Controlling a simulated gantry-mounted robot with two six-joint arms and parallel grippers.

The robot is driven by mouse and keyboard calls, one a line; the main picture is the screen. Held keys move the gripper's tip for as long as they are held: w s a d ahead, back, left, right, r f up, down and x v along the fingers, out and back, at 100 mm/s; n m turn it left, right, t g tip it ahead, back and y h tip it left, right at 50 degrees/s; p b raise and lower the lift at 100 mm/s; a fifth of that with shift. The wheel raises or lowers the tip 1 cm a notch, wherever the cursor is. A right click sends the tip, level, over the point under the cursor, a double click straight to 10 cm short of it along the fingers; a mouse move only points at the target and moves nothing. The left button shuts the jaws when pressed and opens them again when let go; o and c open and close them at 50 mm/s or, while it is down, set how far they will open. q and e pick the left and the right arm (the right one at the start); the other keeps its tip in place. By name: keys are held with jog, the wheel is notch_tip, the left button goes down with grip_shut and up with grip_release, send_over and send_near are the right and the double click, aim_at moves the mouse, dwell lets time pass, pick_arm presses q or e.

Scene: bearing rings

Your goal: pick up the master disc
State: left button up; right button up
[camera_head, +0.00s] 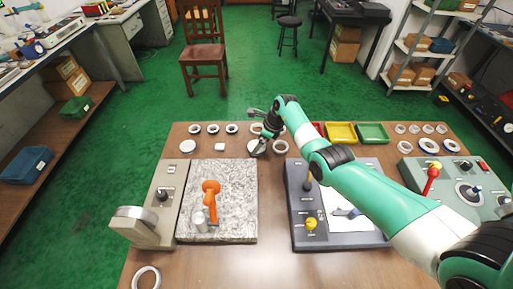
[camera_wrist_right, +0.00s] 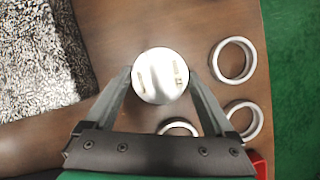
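A pale metal disc (camera_wrist_right: 160,76) with small brownish marks on its face lies between the two fingertips of my right gripper (camera_wrist_right: 160,82) in the right wrist view. The fingertips are at opposite sides of its rim; I cannot tell whether they press on it. In the head view my right gripper (camera_head: 258,143) is low over the far edge of the table, and the disc (camera_head: 256,149) is partly hidden beneath it. Another pale disc (camera_head: 187,147) lies farther left. My left gripper is not in view.
Several rings lie near, including a ring (camera_wrist_right: 233,60) and another ring (camera_wrist_right: 242,119). A granite plate (camera_head: 240,200) with an orange tool (camera_head: 211,188) is in front. A yellow bin (camera_head: 341,132) stands to the right.

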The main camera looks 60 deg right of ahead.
grip_shut()
jog(key=shift+r, duration=0.1)
notch_tip(320, 180, up, 4)
jog(key=shift+f+p, duration=0.1)
jog(key=shift+p, duration=1.15)
jog(key=s+a+r+p, duration=0.8)
jog(key=s+r+p, duration=0.1)
jog(key=s, duration=0.2)
jog(key=shift+a, duration=0.4)
